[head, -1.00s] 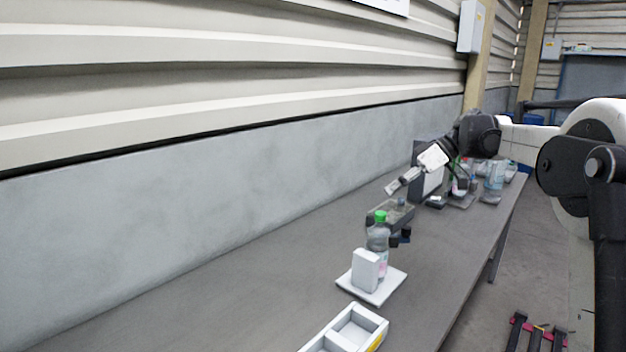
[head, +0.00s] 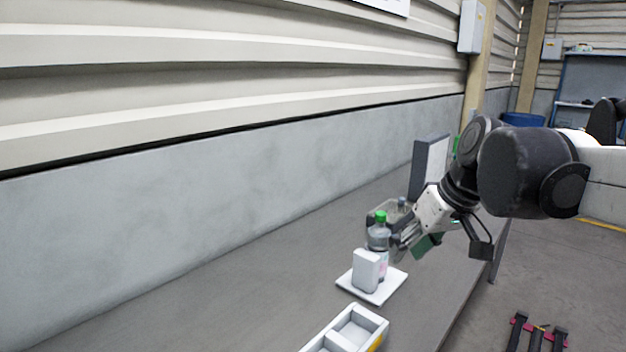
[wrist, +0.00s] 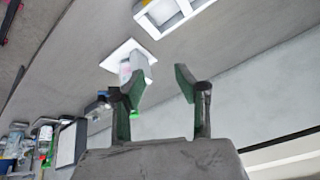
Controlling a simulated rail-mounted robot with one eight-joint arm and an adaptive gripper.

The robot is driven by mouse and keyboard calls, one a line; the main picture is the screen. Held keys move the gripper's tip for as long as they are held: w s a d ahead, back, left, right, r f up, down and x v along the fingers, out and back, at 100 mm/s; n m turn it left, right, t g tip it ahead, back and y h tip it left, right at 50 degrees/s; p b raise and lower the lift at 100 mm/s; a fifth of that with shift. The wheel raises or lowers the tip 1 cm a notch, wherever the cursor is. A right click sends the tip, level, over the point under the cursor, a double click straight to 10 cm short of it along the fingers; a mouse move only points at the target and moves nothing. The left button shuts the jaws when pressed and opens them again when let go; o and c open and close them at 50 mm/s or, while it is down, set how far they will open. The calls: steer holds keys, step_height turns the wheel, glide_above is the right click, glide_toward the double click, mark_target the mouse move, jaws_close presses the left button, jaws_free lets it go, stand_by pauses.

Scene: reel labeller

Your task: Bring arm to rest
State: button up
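My gripper (head: 408,240) hangs over the table in the head view, just right of a clear bottle with a green cap (head: 379,236). In the wrist view my gripper (wrist: 158,82) has its two fingers spread apart with nothing held between them. The bottle stands on a white square plate (head: 388,290) beside a white box (head: 366,270). In the wrist view the plate (wrist: 118,52) lies beyond the fingers, and the bottle is partly hidden behind the left finger.
A white divided tray (head: 347,329) lies at the near end of the grey table (head: 250,290). A dark upright panel (head: 428,165) stands farther back, with several bottles past it in the wrist view. The table's left stretch along the wall is bare.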

steer(key=s+d+f+m+t+h, duration=0.1)
steer(key=s+f+m, duration=0.1)
steer(key=s+f, duration=0.3)
steer(key=s+d+f+m+t+h, duration=0.1)
steer(key=s+f, duration=0.4)
steer(key=s, duration=0.5)
steer(key=shift+s+d+f+m+t+h, duration=0.2)
steer(key=shift+s+f+m+t+h, duration=0.1)
steer(key=shift+m+t+h, duration=0.3)
